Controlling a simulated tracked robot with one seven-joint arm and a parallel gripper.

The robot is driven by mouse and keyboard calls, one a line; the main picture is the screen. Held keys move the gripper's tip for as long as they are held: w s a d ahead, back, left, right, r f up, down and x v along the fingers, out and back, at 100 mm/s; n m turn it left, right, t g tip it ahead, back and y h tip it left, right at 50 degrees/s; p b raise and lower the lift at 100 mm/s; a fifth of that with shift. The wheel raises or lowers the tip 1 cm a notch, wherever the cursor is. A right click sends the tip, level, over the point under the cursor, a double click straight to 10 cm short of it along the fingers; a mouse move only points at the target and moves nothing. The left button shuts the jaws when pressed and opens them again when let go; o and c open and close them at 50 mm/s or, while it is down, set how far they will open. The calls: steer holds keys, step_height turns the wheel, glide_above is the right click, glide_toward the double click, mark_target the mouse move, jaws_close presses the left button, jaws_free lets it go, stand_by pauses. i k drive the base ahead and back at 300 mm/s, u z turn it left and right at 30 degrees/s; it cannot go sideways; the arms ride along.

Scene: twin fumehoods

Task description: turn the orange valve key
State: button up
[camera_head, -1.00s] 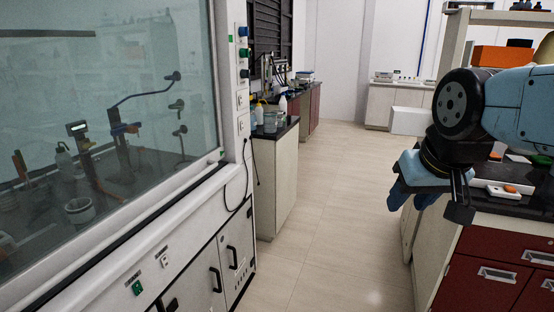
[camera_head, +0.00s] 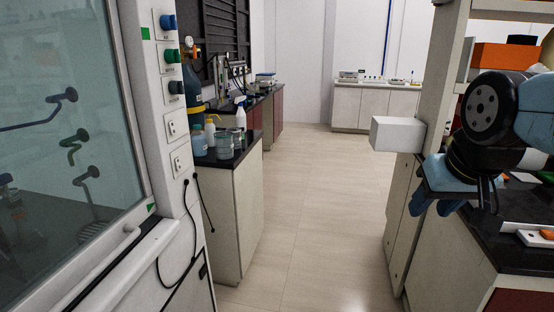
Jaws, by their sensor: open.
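A small orange part (camera_head: 189,46) shows at the top of a dark gas cylinder (camera_head: 191,82), just behind the left fumehood's side post. It is small and partly hidden, so I cannot tell its shape or whether it is the valve key. My gripper (camera_head: 452,205) is at the right side of the picture, pointing down, open, with nothing seen between its fingers. It hangs in front of the right bench's end panel, far across the aisle from the cylinder.
The fumehood post (camera_head: 165,120) carries blue, green and dark knobs, with a black cable hanging below. A side bench (camera_head: 240,150) holds bottles and beakers. The aisle floor (camera_head: 310,200) is clear. A white box (camera_head: 397,134) juts from the right shelving; a dark bench top (camera_head: 520,215) is below my arm.

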mark_target(194, 51)
steer(key=i, duration=1.1)
steer(key=u, duration=0.25)
steer(key=i, duration=1.15)
steer(key=u, duration=0.65)
steer(key=i, duration=1)
steer(key=z, duration=0.15)
steer(key=k, duration=1.15)
steer(key=z, duration=1)
steer(key=i, duration=2.1)
steer(key=z, duration=0.15)
